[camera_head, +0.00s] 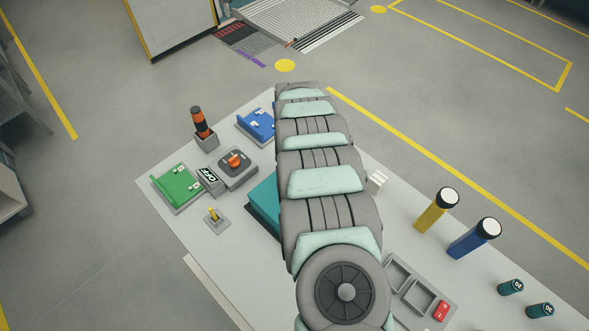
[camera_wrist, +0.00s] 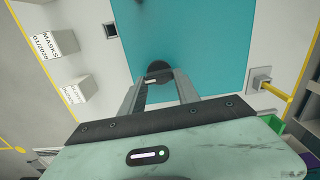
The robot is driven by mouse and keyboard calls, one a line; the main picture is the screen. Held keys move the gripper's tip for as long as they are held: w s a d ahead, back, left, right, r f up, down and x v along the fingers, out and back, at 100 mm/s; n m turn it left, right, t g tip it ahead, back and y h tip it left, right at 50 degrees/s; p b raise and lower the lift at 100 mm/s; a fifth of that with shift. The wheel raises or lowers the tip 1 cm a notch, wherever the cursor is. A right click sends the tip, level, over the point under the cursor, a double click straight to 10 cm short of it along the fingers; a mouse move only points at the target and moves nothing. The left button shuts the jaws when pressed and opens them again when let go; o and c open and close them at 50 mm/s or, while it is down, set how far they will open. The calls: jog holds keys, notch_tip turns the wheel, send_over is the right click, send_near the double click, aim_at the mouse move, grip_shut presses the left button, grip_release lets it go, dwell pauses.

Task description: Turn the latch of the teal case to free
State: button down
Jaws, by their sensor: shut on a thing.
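The teal case (camera_head: 265,205) lies on the table in the head view, mostly hidden behind my arm. In the wrist view the case (camera_wrist: 205,45) fills the upper middle as a flat teal face. A dark round latch knob (camera_wrist: 158,66) shows near its lower left part. My gripper (camera_wrist: 159,78) is shut on this latch, one finger on each side. The gripper is hidden by my arm in the head view. Which way the latch is turned cannot be told, as the fingers cover part of it.
Left of the case stand a green holder (camera_head: 176,187), a grey box with an orange knob (camera_head: 234,160) and a small yellow lever (camera_head: 213,214). White labelled boxes (camera_wrist: 54,43) show in the wrist view.

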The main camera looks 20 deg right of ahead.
jog(key=shift+m, duration=0.4)
jog(key=c, duration=0.9)
grip_release()
jog(key=shift+r+b, duration=0.35)
jog(key=shift+r, duration=0.6)
notch_tip(320, 180, up, 9)
jog(key=p, duration=0.3)
